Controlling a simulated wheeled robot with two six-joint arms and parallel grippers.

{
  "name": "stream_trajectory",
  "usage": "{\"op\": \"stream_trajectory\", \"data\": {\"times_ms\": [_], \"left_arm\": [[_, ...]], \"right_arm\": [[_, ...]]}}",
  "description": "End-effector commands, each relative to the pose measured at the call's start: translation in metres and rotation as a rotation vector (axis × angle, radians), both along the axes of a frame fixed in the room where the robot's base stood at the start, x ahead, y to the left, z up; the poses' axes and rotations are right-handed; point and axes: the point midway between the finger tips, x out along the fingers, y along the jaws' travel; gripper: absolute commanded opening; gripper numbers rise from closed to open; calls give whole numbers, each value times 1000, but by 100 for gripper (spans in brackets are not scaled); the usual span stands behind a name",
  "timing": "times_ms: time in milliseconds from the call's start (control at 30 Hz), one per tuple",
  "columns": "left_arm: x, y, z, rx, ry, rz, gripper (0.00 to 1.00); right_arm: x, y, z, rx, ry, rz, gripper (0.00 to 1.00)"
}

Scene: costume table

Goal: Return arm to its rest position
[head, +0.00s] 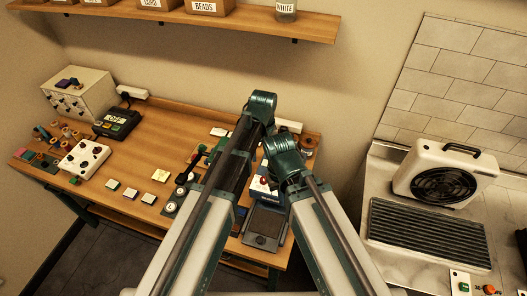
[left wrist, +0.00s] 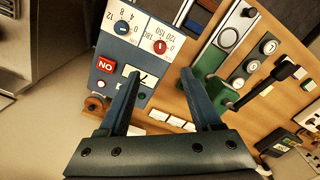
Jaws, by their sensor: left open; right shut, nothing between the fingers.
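In the head view my left arm reaches up over the back right of the wooden table. Its dark green wrist (head: 262,106) hides the fingers there. In the left wrist view my left gripper (left wrist: 160,74) is open and empty, its two fingers spread above a blue device with dials (left wrist: 125,50) and the table. My right gripper (head: 285,158) is lower and to the right, by the table's right end; it is shut, holds nothing, and its fingertips are hard to make out.
The table (head: 145,160) carries a label box (head: 116,122), a white box (head: 78,90) and small tiles (head: 131,193). A fan unit (head: 440,178) stands on the right counter. A shelf (head: 235,22) hangs above.

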Motion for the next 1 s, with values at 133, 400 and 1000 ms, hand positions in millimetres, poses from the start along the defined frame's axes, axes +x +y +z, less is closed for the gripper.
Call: {"op": "stream_trajectory", "data": {"times_ms": [133, 400, 1000], "left_arm": [[0, 0, 0, 0, 0, 0, 65], [-24, 44, 0, -3, -14, -42, 65], [-114, 163, -19, 12, -64, -276, 65]], "right_arm": [[0, 0, 0, 0, 0, 0, 0], [0, 0, 0, 0, 0, 0, 0], [0, 0, -20, 0, 0, 2, 0]]}}
